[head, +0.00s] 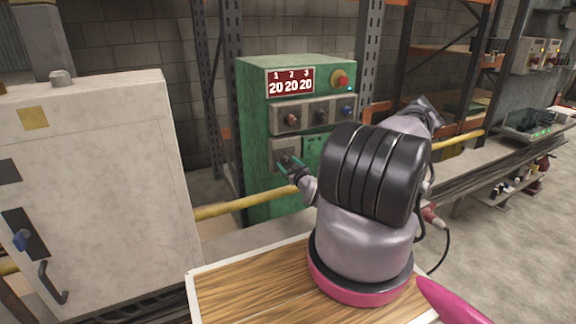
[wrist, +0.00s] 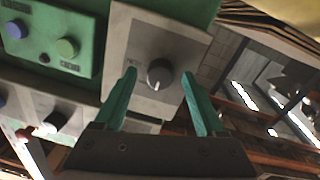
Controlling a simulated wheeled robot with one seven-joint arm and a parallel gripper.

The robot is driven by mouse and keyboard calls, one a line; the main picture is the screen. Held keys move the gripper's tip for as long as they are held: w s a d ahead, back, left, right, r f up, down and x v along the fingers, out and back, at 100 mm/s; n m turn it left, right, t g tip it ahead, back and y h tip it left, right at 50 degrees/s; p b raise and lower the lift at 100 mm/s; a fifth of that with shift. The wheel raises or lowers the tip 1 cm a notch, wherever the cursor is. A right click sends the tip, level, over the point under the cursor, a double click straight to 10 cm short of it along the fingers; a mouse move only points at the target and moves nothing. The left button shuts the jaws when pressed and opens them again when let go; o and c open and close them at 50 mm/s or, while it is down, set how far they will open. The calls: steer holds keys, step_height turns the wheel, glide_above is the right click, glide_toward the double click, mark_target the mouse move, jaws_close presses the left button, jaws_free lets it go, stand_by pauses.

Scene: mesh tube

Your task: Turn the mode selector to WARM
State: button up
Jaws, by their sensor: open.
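The mode selector appears to be the dark round knob (wrist: 160,73) on a grey plate (wrist: 125,45) in the wrist view. A pale pointer mark on it points roughly down in that picture. Its labels are not readable. My gripper (wrist: 159,76) is open, with one teal finger on either side of the knob in the picture. I see no contact and cannot tell whether the fingertips reach past its face. In the head view my gripper (head: 287,164) is at the lower grey plate (head: 286,146) of the green cabinet (head: 256,98), largely covering the knob.
Above are three knobs on a grey strip (head: 306,115), a display (head: 290,81) reading 20 20 20 and a red button (head: 341,82). A green panel with round buttons (wrist: 67,47) adjoins the plate. A yellow pipe (head: 240,206) passes in front; a pale cabinet (head: 100,170) stands left.

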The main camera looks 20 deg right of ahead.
jaws_close()
steer(key=shift+m, duration=0.3)
steer(key=m, duration=0.4)
steer(key=shift+m, duration=2)
steer(key=shift+s+f+g, duration=0.1)
steer(key=shift+g, duration=0.2)
jaws_free()
